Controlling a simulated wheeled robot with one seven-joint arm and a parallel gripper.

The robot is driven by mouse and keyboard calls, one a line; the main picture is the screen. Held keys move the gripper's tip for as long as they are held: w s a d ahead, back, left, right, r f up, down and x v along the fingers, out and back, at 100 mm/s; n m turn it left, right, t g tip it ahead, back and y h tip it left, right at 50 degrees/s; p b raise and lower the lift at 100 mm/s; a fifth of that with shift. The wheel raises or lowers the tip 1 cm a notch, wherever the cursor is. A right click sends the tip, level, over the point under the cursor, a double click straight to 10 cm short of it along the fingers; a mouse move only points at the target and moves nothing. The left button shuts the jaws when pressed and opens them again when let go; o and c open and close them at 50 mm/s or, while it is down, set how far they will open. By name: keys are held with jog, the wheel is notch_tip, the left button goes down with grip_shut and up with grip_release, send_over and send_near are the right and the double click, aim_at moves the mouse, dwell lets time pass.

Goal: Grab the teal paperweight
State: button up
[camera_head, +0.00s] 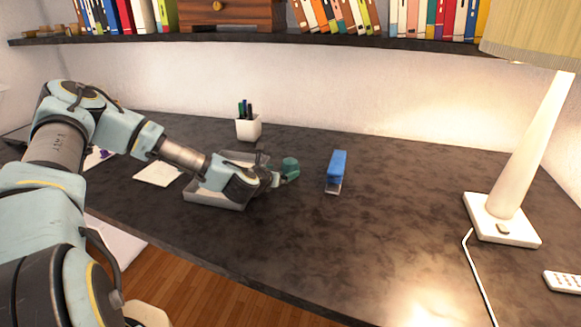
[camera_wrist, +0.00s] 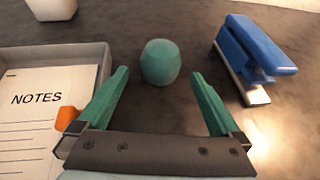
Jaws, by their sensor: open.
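The teal paperweight (camera_wrist: 160,62) is a small rounded, barrel-shaped object standing on the dark desk. In the head view the paperweight (camera_head: 290,166) shows just beyond the end of my arm, partly hidden by my gripper. My gripper (camera_wrist: 158,92) is open and empty, with teal fingers spread to the left and right. In the wrist view the paperweight lies ahead of the fingertips, roughly centred between them. In the head view my gripper (camera_head: 277,177) is close to the paperweight; whether they touch is unclear there.
A blue stapler (camera_head: 336,171) stands right of the paperweight. A grey tray (camera_head: 215,198) holding a notes pad (camera_wrist: 40,125) is on the left, under my arm. A white pen cup (camera_head: 248,129) stands behind. A lamp (camera_head: 503,215) is far right. The desk between stapler and lamp is clear.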

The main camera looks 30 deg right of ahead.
aim_at(286, 170)
jog(key=shift+f+p+x, duration=0.2)
jog(key=shift+p+x, duration=1.05)
jog(key=shift+x, duration=1.45)
jog(key=shift+s, duration=0.1)
grip_shut()
